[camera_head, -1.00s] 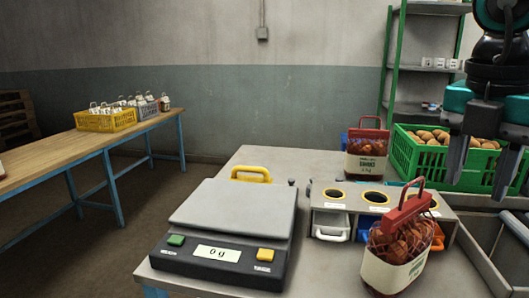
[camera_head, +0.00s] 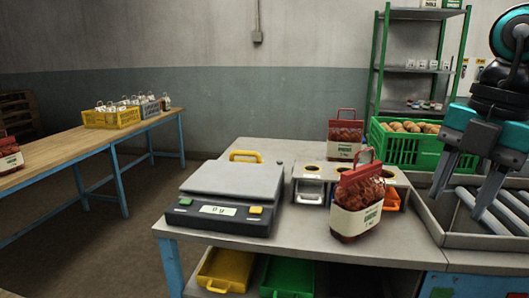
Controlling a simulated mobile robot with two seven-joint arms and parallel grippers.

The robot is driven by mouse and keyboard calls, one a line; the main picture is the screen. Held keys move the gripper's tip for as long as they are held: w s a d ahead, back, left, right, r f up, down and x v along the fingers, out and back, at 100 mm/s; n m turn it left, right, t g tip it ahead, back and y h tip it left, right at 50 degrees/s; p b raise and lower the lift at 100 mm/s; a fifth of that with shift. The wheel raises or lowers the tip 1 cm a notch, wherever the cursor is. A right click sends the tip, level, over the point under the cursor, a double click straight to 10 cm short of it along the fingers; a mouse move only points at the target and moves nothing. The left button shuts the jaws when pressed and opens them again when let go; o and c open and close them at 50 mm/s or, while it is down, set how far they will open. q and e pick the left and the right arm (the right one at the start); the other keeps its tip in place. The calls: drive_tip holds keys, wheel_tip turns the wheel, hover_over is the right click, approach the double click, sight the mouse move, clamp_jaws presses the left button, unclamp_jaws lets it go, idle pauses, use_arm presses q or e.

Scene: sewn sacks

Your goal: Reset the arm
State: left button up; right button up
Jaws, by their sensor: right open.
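My right gripper (camera_head: 456,205) is at the right of the head view, pointing down over the grey roller tray. Its two fingers are spread with nothing between them. It is apart from the nearer red net sack (camera_head: 357,205), which stands upright at the table's front with its red handle up. A second red sack (camera_head: 345,134) stands farther back on the same table. My left gripper is not in view.
A grey scale (camera_head: 232,187) with a yellow handle sits on the table. A holder with round openings (camera_head: 309,172) stands behind the nearer sack. A green crate (camera_head: 398,150) of brown produce is behind. Rollers (camera_head: 465,228) lie at right. A wooden table (camera_head: 75,152) with crates stands left.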

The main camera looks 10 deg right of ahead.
drive_tip(key=w+d+f+m+t+y, duration=0.15)
drive_tip(key=f+m+t+y, duration=0.4)
drive_tip(key=f, duration=0.65)
drive_tip(key=w+f+m+t+y, duration=0.25)
drive_tip(key=f+m+t, duration=0.55)
drive_tip(key=f, duration=0.5)
drive_tip(key=s+a+f+m+g+h, duration=0.2)
drive_tip(key=s+a+f+m+h, duration=0.1)
drive_tip(key=a+f, duration=0.4)
drive_tip(key=s+a+f+m+g+h, duration=0.1)
drive_tip(key=s+a+f+m+h, duration=0.3)
drive_tip(key=f, duration=0.9)
drive_tip(key=s+a+m, duration=0.1)
drive_tip(key=s+a, duration=0.1)
drive_tip(key=s, duration=0.1)
drive_tip(key=shift+a+g, duration=0.35)
drive_tip(key=shift+f, duration=0.1)
